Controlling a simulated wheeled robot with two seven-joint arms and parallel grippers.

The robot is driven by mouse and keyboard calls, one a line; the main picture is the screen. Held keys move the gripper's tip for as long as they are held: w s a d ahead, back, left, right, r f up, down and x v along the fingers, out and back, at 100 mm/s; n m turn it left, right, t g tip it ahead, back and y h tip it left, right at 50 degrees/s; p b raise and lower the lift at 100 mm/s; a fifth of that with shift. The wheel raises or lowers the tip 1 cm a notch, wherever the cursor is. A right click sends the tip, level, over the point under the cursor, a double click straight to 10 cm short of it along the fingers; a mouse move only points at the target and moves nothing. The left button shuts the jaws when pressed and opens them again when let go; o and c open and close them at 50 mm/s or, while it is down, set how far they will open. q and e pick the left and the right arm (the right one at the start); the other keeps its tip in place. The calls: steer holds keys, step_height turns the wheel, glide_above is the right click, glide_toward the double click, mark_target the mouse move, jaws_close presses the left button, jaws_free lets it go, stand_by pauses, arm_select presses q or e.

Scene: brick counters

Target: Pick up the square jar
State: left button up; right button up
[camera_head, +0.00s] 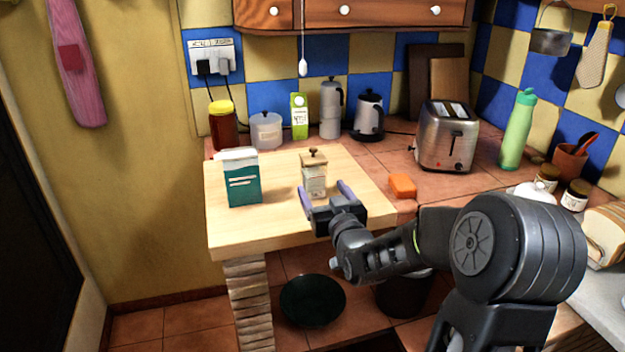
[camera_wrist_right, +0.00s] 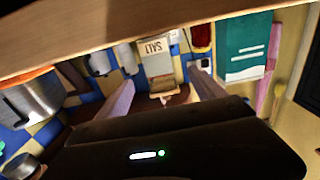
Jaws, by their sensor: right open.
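The square jar (camera_head: 314,176) is pale with a wooden knobbed lid and stands upright on the light wooden board. In the right wrist view the jar (camera_wrist_right: 157,64) appears upside down with its label showing. My right gripper (camera_head: 325,194) is open, at the near side of the jar, with its two fingers pointing toward it. In the right wrist view the gripper (camera_wrist_right: 162,76) has one finger on each side of the jar's outline. I cannot tell whether the fingertips reach past its near face. My left gripper is not in view.
A teal-and-white carton (camera_head: 243,178) stands left of the jar on the wooden board (camera_head: 275,234). An orange block (camera_head: 402,186) lies to the right.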

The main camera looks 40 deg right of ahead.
mark_target(317, 178)
steer(key=shift+x, duration=1.35)
steer(key=p+x, duration=0.1)
steer(key=x, duration=0.4)
steer(key=shift+d+r, duration=0.1)
steer(key=shift+d, duration=0.05)
steer(key=shift+r, duration=0.1)
jaws_close()
